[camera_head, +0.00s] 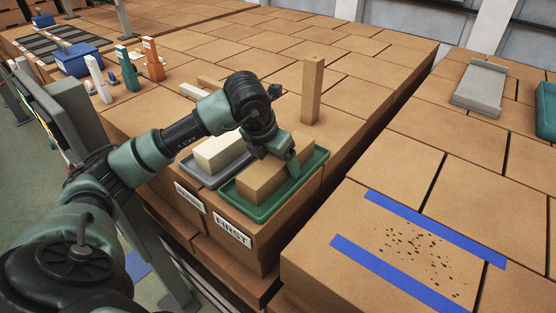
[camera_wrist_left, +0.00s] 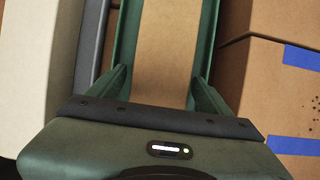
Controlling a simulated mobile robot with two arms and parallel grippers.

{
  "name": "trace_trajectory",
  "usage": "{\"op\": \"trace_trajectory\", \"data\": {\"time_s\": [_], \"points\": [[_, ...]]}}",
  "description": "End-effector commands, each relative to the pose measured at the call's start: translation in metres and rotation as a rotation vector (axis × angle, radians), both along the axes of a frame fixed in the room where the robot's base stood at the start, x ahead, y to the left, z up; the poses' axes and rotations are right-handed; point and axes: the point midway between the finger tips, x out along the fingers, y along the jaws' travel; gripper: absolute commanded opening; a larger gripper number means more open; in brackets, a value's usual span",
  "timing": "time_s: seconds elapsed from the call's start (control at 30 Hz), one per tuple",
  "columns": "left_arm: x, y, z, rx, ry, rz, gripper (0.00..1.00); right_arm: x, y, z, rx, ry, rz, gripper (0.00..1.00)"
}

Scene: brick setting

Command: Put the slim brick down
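The slim tan brick (camera_head: 261,180) lies flat in the green tray (camera_head: 258,212) behind the FIRST label. My left gripper (camera_head: 276,166) reaches down over its right end, one finger showing against the brick's right side. The brick's underside and the far finger are hidden in the head view. My right gripper is in neither view.
A cream brick (camera_head: 219,152) lies in a grey tray (camera_head: 203,178) just left. A tall tan brick (camera_head: 312,90) stands upright behind. Blue tape strips (camera_head: 432,228) and dark specks mark the right surface, across a gap.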

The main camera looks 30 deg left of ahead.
Motion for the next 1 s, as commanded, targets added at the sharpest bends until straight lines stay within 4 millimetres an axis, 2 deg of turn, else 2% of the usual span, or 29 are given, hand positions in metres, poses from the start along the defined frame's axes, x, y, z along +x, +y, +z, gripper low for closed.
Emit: {"op": "trace_trajectory", "data": {"time_s": [0.23, 0.33, 0.8, 1.0], "points": [[0.0, 0.0, 0.002, 0.0, -0.001, 0.0, 0.8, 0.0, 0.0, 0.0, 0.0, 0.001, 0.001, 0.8], [-0.003, 0.001, 0.01, -0.001, -0.004, 0.0, 0.8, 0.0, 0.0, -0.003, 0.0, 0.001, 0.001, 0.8], [-0.038, 0.003, 0.095, 0.001, -0.005, 0.0, 0.8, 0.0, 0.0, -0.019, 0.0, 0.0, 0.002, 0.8], [-0.045, 0.003, 0.11, 0.0, -0.001, 0.0, 0.8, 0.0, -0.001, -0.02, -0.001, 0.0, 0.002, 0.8]]}}
